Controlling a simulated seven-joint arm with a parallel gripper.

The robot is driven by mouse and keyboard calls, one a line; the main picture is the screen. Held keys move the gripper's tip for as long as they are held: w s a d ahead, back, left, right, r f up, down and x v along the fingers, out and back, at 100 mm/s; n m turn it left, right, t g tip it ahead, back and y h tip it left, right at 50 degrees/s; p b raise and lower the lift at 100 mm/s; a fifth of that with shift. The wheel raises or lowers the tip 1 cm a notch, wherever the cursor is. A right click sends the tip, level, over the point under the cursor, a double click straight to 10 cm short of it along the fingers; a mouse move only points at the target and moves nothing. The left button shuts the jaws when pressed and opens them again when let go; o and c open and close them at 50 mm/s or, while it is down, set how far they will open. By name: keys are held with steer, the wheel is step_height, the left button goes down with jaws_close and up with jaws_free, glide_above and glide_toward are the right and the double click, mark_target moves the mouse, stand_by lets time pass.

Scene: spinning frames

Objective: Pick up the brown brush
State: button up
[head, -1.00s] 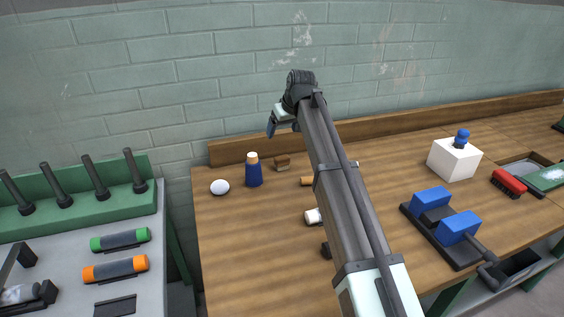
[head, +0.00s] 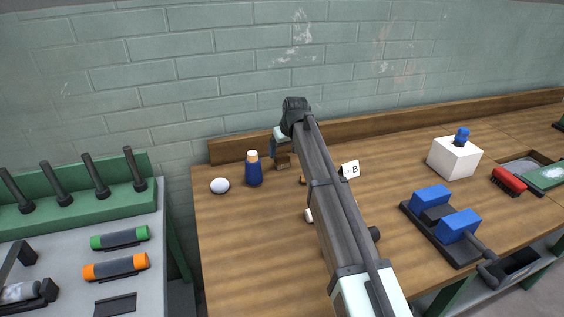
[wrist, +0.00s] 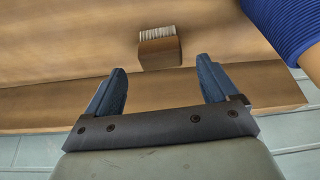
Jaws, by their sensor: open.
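The brown brush (wrist: 160,53) is a small wooden block with pale bristles. In the wrist view it lies just beyond my gripper (wrist: 162,66), near the line midway between the two blue fingers, and is not between them. My gripper is open and empty. In the head view the brush (head: 283,163) sits on the table near the back wall, right of the blue bottle. My gripper (head: 275,150) hangs just above it there and partly covers it.
A blue bottle with a tan cap (head: 254,170) stands close left of the brush; its blue side (wrist: 283,25) fills the wrist view's upper right. A white ball (head: 220,186) lies further left. A wooden ledge (head: 230,150) runs along the back.

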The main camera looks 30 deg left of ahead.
mark_target(282, 156)
steer(key=x, duration=0.4)
steer(key=shift+a+f, duration=0.1)
steer(key=shift+f, duration=0.3)
steer(key=shift+c, duration=0.2)
